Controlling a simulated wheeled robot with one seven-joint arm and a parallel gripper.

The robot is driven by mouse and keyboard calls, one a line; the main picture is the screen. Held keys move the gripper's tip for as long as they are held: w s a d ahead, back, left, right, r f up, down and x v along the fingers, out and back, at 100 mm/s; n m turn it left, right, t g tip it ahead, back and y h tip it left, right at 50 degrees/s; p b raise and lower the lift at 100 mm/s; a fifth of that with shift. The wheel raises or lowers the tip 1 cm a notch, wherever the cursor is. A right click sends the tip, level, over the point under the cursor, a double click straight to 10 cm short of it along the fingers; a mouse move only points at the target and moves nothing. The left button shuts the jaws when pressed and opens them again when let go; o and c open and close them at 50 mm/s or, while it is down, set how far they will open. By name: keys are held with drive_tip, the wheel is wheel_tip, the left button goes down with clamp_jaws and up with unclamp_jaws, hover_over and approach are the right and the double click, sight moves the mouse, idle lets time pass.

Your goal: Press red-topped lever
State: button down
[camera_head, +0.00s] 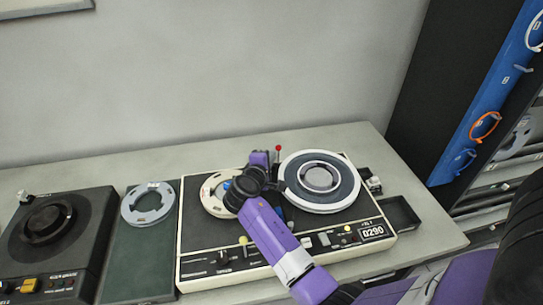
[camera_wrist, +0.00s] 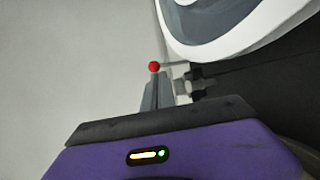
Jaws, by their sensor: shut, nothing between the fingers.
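The red-topped lever (camera_head: 278,149) stands at the back of the tape machine (camera_head: 330,228), between its two reels. In the wrist view its small red ball (camera_wrist: 154,66) shows just beyond my gripper (camera_wrist: 160,98), on a thin stem. My purple arm reaches over the machine from the front right, and my gripper (camera_head: 274,160) is at the back, close beside the lever. The grey fingers are together with nothing held. The lower part of the lever is hidden behind the fingers, and I cannot tell whether they touch it.
A large white-rimmed reel (camera_head: 319,203) lies close to the right of the gripper. A smaller cream reel (camera_head: 212,205) is on the left, partly behind my arm. A second dark machine (camera_head: 45,243) stands at the far left. The wall (camera_head: 200,75) rises behind the desk.

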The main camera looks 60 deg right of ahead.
drive_tip(key=v, duration=0.5)
drive_tip(key=shift+w+a+b, duration=0.15)
drive_tip(key=shift+a+b, duration=0.1)
drive_tip(key=shift+b, duration=0.05)
idle(0.5)
